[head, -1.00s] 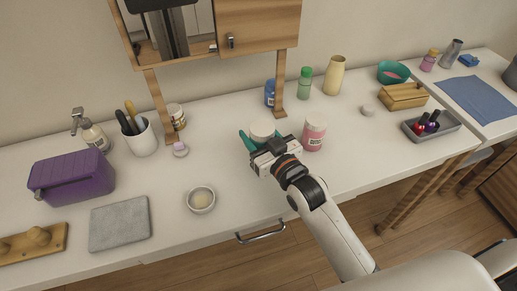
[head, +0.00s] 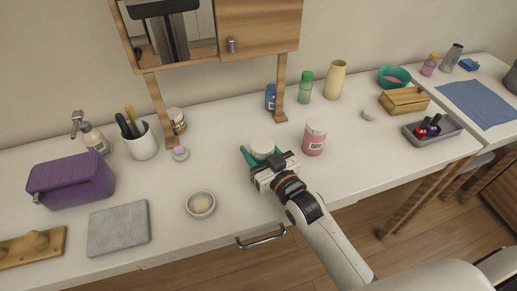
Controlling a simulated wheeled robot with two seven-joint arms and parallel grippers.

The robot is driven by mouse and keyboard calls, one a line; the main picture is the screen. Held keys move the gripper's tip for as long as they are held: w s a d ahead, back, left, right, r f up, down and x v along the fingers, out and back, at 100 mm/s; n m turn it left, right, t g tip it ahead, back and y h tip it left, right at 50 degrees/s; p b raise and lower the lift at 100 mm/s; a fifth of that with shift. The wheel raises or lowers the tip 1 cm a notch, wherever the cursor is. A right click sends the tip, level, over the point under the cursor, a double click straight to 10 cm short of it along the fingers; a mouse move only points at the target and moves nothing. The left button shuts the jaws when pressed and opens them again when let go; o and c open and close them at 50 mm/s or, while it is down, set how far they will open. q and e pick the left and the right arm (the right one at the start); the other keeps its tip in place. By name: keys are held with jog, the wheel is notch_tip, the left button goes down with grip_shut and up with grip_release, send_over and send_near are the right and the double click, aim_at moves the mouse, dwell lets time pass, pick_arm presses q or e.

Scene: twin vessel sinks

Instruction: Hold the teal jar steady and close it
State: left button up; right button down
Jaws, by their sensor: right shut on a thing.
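A small round jar with a pale, whitish top (head: 262,147) stands near the middle of the counter, and teal shows at its sides. My right gripper (head: 262,162) reaches in from the front right and is shut on this jar low at its side. The gripper hides most of the jar's front and base, so I cannot tell whether its lid is seated. My left gripper is not in view.
A pink jar with a white lid (head: 314,138) stands close to the right of my gripper. Counter between the bowl and the teal jar is clear.

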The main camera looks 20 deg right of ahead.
jog(key=c, duration=0.6)
grip_release()
jog(key=shift+f, duration=0.15)
jog(key=shift+s, duration=0.1)
jog(key=v, duration=1.1)
jog(key=shift+s+d, duration=0.1)
jog(key=shift+s, duration=0.3)
